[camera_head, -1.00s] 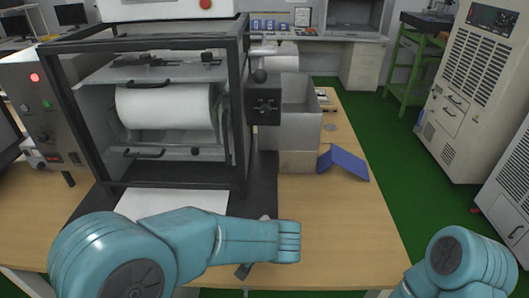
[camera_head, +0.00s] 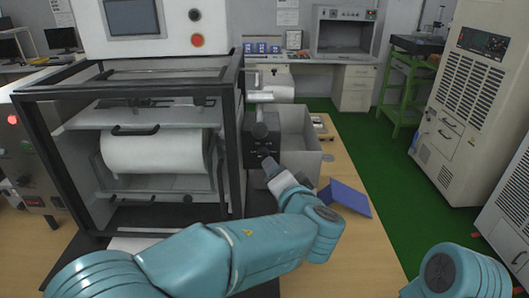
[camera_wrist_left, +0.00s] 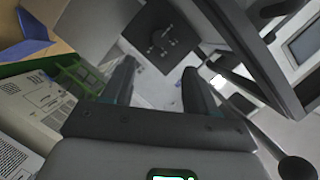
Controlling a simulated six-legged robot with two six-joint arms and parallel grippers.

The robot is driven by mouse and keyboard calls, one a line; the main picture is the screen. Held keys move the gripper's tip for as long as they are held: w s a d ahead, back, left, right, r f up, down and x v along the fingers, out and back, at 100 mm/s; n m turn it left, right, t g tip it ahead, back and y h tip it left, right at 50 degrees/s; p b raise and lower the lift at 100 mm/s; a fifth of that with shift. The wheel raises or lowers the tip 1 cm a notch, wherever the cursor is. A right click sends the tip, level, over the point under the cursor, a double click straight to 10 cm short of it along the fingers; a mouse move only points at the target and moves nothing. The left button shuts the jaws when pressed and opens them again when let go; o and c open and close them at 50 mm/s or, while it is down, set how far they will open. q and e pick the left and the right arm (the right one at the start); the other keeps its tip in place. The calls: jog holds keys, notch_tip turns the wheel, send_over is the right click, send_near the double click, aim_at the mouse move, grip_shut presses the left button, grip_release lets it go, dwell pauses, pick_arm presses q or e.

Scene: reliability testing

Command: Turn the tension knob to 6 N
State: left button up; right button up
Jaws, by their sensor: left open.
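The black plate (camera_head: 252,158) of the tension control sits on the right side of the framed machine, with a dark knob (camera_head: 264,153) on its face. In the left wrist view the same knob (camera_wrist_left: 164,38) shows on its dark square plate, ahead of the fingertips. My left gripper (camera_head: 270,166) is just in front of the plate's lower part. The scale marks are too small to read. My right gripper is out of view; only part of that arm shows.
A grey open bin (camera_head: 300,150) stands close behind and right. A blue angled piece (camera_head: 346,198) lies on the wooden table (camera_head: 368,240).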

aim_at(264, 156)
pick_arm(q)
jog(key=p+x, duration=0.4)
jog(key=x, duration=0.7)
jog(key=shift+s, duration=0.1)
jog(key=shift+a, duration=0.1)
jog(key=shift+f, duration=0.1)
jog(key=shift+c, duration=0.3)
jog(key=shift+f, duration=0.1)
jog(key=c, duration=1)
